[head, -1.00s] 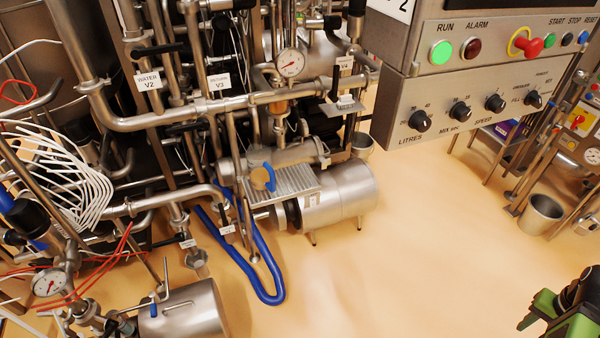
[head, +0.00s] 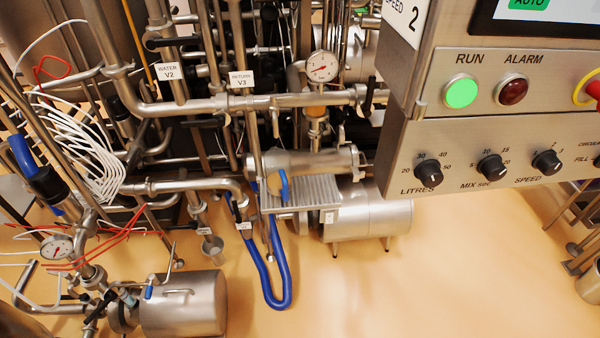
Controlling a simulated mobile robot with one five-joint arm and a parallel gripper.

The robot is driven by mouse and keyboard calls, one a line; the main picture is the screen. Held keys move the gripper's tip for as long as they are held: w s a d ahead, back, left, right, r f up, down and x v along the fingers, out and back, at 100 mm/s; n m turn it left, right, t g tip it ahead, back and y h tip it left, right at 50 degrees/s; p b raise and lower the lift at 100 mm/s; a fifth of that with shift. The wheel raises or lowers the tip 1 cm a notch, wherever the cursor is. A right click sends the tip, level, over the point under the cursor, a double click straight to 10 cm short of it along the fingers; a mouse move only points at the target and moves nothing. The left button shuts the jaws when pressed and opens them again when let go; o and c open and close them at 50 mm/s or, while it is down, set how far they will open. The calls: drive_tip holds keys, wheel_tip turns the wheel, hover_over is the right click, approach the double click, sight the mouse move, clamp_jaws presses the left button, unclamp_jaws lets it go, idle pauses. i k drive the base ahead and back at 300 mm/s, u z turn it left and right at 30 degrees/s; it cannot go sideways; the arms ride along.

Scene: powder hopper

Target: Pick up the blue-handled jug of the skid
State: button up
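The blue-handled jug (head: 274,187) stands on a small ribbed metal shelf (head: 318,192) near the middle of the head view. I see it from above: a small tan round shape with a blue handle on its upper right side. Its lower part is hard to make out. The shelf sits in front of a horizontal steel cylinder on legs (head: 370,222). My gripper is not in view.
A control panel (head: 500,160) with lamps and knobs fills the upper right, close to me. Pipes and a gauge (head: 320,66) stand behind the shelf. A blue hose (head: 272,290) hangs below it. A steel motor (head: 185,305) is lower left.

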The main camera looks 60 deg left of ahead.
sight(276, 160)
drive_tip(key=u, duration=0.05)
drive_tip(key=i, duration=0.4)
drive_tip(key=z, duration=5.7)
drive_tip(key=i, duration=0.15)
drive_tip(key=z, duration=3)
drive_tip(key=i, duration=1)
drive_tip(key=u, duration=0.2)
